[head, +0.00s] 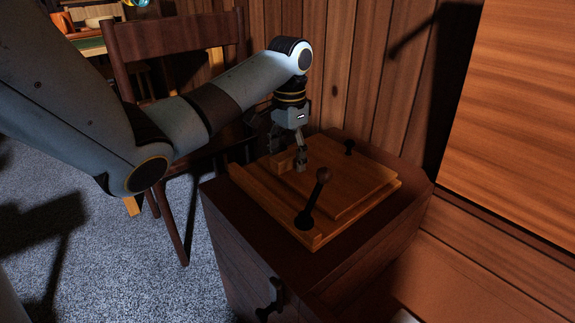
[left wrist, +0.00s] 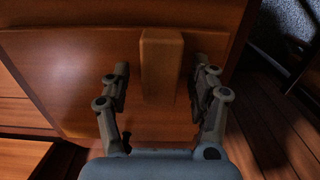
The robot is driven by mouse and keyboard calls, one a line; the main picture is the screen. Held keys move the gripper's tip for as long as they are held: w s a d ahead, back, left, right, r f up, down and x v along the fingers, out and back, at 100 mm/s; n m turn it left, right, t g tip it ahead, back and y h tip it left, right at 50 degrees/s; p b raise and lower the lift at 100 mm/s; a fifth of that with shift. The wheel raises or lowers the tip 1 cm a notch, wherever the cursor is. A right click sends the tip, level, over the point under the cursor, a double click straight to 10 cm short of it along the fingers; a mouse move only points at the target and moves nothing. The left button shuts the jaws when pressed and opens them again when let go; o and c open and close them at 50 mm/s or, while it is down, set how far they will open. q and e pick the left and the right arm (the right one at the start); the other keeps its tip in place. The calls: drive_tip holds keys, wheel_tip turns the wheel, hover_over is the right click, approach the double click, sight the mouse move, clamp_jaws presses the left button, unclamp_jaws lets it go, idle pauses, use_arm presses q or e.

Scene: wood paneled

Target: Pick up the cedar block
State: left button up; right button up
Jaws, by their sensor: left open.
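The cedar block (head: 281,163) is a small plain orange-brown block on a wooden board (head: 345,205) that lies on top of a dark wooden cabinet. My left gripper (head: 287,152) points down at the block from above, and its fingers partly hide it in the head view. In the left wrist view the block (left wrist: 160,65) shows between the two spread fingers of my left gripper (left wrist: 160,80), with a gap on each side. The gripper is open and holds nothing. My right gripper is not seen.
A dark wooden chair (head: 175,45) stands left of the cabinet (head: 250,235). Panelled wall (head: 350,70) rises behind.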

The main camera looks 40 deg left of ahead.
use_arm(q)
drive_tip(key=c, duration=1.2)
